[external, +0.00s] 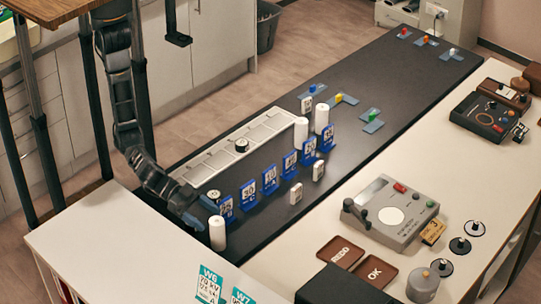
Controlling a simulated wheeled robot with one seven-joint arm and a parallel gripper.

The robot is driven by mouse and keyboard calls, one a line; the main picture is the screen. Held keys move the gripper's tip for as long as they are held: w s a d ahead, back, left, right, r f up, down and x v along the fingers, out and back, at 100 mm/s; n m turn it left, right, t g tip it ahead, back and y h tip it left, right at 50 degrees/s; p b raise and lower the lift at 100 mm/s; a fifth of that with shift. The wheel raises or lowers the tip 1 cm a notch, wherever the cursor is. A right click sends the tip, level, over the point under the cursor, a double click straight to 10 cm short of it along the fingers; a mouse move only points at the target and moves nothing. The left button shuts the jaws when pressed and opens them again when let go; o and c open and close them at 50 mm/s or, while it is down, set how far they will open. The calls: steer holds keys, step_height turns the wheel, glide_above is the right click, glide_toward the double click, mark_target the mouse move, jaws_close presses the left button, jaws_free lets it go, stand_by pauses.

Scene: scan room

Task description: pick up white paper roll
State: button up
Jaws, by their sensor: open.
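Three white paper rolls stand upright on the dark counter strip. The nearest white roll (217,233) is at the front left end, and two more, a shorter one (300,132) and a taller one (321,119), stand further back near the middle. My gripper (201,222) is low over the front left end of the strip, just left of the nearest roll. It is open, and I see nothing held in it. The fingers are small and dark against the counter, so I cannot tell whether they touch the roll.
Several blue card stands (270,178) line the strip right of the nearest roll. A grey device (390,213) and brown trays (341,256) occupy the pale counter.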

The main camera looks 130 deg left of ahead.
mark_target(223, 229)
steer(key=p+x, duration=0.1)
steer(key=x, duration=0.5)
steer(key=shift+w, duration=0.4)
steer(key=c, duration=1.1)
steer(key=shift+r, duration=0.1)
